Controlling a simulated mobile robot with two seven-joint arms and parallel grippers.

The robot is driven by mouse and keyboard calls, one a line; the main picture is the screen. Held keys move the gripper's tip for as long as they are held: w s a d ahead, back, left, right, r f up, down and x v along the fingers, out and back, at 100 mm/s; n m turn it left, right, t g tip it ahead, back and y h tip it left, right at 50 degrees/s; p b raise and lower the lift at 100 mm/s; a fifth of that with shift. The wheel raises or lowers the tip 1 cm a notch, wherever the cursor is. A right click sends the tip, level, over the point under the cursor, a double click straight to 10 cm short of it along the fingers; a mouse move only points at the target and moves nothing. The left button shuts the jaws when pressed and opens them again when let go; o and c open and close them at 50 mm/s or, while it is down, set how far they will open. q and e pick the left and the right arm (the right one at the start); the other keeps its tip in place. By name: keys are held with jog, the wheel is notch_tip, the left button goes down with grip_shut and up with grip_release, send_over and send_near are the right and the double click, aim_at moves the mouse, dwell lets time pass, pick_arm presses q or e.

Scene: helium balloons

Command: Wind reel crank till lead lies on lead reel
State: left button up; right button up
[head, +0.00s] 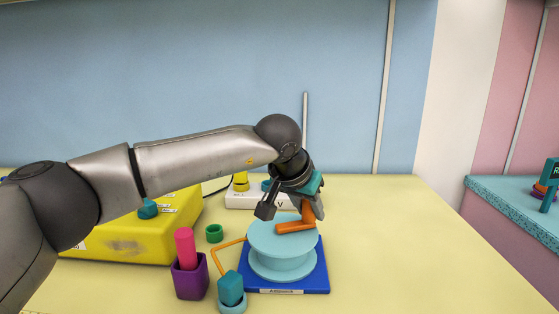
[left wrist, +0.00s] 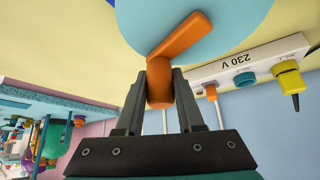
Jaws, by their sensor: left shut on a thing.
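The lead reel (head: 283,262) is a light teal spool on a blue base plate (head: 318,283). Its orange reel crank (head: 294,227) lies across the top, with an upright knob. My left gripper (head: 303,205) is shut on that knob; the left wrist view shows its fingers (left wrist: 160,84) on both sides of the crank knob (left wrist: 160,92). The orange lead (head: 230,245) leaves the reel's left side, bends and runs forward to a teal block (head: 231,288) standing on a teal round holder (head: 233,306). How much lead lies on the drum cannot be seen. My right gripper is not in view.
A yellow box (head: 130,240) stands at left. A purple cup (head: 190,279) with a pink stick and a green ring (head: 214,233) stand left of the reel. A white 230 V socket strip (left wrist: 246,62) is behind it. The table's right side is clear.

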pick_arm(q)
jog(key=shift+s, duration=0.6)
jog(key=shift+c, duration=0.2)
jog(key=shift+s+b, duration=0.2)
jog(key=shift+b, duration=0.2)
jog(key=o, duration=0.8)
jog(key=shift+s+d, duration=0.1)
jog(key=p+v, duration=0.2)
jog(key=v, duration=0.5)
